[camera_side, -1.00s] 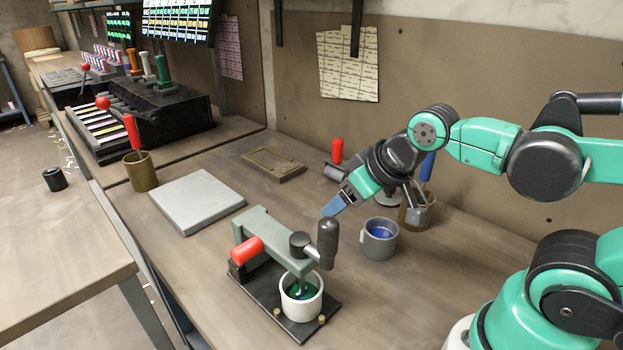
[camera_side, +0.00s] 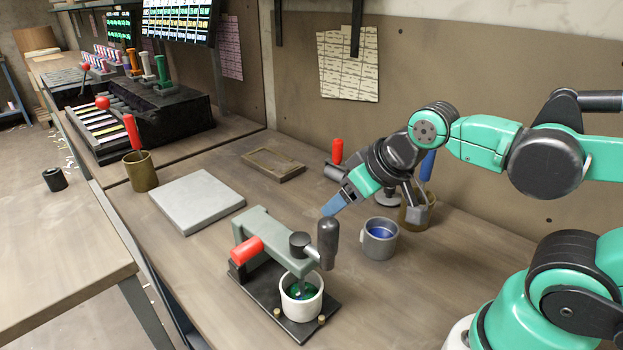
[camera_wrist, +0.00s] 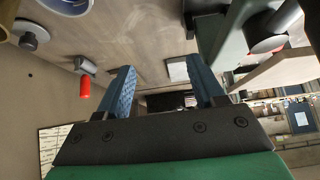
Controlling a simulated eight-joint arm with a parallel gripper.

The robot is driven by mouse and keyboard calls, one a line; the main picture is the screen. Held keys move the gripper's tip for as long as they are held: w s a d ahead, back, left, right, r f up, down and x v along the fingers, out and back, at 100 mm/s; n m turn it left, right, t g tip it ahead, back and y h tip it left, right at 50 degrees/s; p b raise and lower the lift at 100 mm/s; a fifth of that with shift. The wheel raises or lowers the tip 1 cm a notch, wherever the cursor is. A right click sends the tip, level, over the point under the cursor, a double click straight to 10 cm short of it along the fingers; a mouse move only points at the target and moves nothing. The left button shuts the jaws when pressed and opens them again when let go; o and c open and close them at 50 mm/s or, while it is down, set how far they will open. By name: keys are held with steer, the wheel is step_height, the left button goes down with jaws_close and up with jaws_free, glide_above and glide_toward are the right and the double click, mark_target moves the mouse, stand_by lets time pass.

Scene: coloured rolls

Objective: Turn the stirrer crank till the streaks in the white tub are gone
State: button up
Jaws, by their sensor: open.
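The stirrer stands on a black base, with a grey-green arm (camera_side: 268,236) over the white tub (camera_side: 302,308). The crank's black upright grip (camera_side: 328,242) stands to the right of the round hub. Dark green contents (camera_side: 300,290) show in the tub; the stirrer shaft partly hides them and I cannot tell streaks clearly. My gripper (camera_side: 336,204), with blue fingers, is just above and behind the crank grip, apart from it. In the wrist view my gripper (camera_wrist: 163,86) is open, with nothing between its fingers. The stirrer is partly seen there at upper right.
A grey mug (camera_side: 380,245) with blue inside stands right of the stirrer. A brown mug (camera_side: 417,213) is behind it. A grey slab (camera_side: 196,201) and a wooden frame (camera_side: 272,164) lie to the left and behind. A red clamp handle (camera_side: 248,250) sticks out at the stirrer's left.

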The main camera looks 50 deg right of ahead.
step_height(320, 180, up, 12)
steer(key=n+g, duration=0.7)
steer(key=n, duration=1.1)
glide_above(329, 220)
steer(key=shift+w+a, duration=0.1)
step_height(329, 220, down, 4)
steer(key=shift+f, duration=3.35)
jaws_close()
